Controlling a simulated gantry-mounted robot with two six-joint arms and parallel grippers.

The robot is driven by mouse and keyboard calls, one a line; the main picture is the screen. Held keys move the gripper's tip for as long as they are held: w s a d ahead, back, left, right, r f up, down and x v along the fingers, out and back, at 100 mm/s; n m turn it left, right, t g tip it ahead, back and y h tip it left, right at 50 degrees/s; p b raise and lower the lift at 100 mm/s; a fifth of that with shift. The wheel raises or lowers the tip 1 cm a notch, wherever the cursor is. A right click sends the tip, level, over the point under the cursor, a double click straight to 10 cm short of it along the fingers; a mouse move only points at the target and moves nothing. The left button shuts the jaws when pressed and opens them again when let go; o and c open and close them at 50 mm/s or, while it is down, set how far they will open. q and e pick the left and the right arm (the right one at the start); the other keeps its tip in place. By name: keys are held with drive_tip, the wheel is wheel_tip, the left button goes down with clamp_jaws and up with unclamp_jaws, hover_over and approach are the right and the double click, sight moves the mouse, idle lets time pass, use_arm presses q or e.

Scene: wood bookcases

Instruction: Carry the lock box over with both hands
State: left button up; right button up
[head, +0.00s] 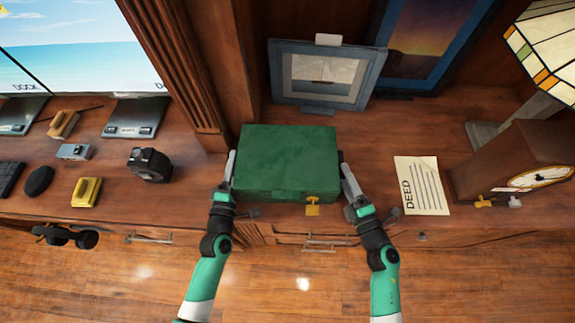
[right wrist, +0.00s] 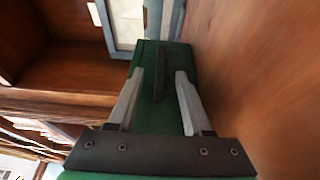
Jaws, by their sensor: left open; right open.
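The green lock box (head: 286,160) rests on the wooden bookcase shelf, with a gold lock (head: 312,206) on its front side. My left gripper (head: 231,165) is open at the box's left side. My right gripper (head: 343,166) is open at the box's right side. In the right wrist view, the two fingers of my right gripper (right wrist: 158,84) stand on either side of a dark handle (right wrist: 159,72) on the green box (right wrist: 182,58). I cannot tell if the fingers touch it. The box's left handle is hidden by my left gripper.
A paper marked DEED (head: 421,186) and a wooden clock (head: 520,160) lie to the right. A framed picture (head: 325,75) stands behind the box. A wooden post (head: 190,70) rises at the back left.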

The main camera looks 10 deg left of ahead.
use_arm(q)
drive_tip(key=shift+w, duration=0.75)
use_arm(e)
drive_tip(key=shift+w+a, duration=0.35)
drive_tip(key=shift+w, duration=0.3)
use_arm(q)
clamp_jaws()
use_arm(e)
clamp_jaws()
